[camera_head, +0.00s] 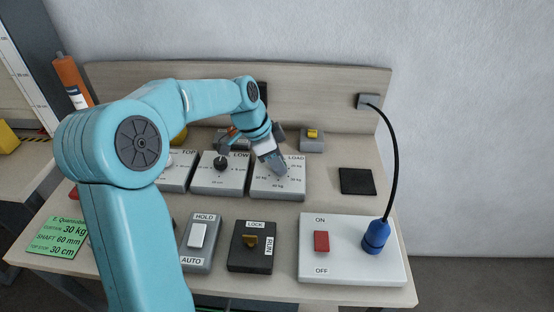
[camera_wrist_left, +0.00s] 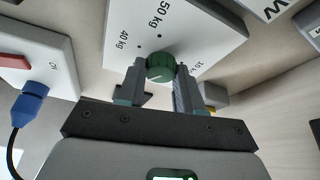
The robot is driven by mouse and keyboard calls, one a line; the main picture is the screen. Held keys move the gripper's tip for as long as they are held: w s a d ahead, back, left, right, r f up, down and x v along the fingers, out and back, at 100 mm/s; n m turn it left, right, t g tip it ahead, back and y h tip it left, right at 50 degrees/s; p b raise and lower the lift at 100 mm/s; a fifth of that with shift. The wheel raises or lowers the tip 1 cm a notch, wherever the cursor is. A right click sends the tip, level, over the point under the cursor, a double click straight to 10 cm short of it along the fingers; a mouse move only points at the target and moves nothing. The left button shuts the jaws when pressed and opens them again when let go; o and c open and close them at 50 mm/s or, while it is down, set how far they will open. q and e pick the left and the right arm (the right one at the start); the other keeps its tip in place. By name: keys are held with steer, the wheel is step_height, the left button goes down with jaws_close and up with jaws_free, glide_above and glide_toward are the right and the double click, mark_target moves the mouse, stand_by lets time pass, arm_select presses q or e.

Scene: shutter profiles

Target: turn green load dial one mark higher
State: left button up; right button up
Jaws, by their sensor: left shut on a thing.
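The green load dial (camera_wrist_left: 160,67) shows in the left wrist view, on a pale panel (camera_wrist_left: 205,28) with black kg marks; 40 kg, 50 kg and 10 kg are legible. A thin pale line shows on the dial, but which mark it points to I cannot tell. My left gripper (camera_wrist_left: 159,76) is shut on the dial, one finger on each side. In the head view my left gripper (camera_head: 275,165) reaches down onto the LOAD box (camera_head: 290,188) and hides the dial. My right gripper is in neither view.
Left of LOAD stands the LOW box (camera_head: 217,185) with a dark knob. In front are the HOLD/AUTO switch (camera_head: 198,237), the LOCK/RUN switch (camera_head: 251,246) and a white ON/OFF box (camera_head: 350,270) with a blue plug (camera_head: 376,237). A green card (camera_head: 66,231) reads curtain 30 kg.

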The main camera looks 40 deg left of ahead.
arm_select(q)
steer(key=shift+r, duration=0.1)
steer(key=o, duration=1)
steer(key=shift+o, duration=0.2)
steer(key=p+v, duration=0.1)
steer(key=v, duration=1.5)
steer(key=shift+r+p, duration=0.2)
steer(key=shift+p, duration=0.1)
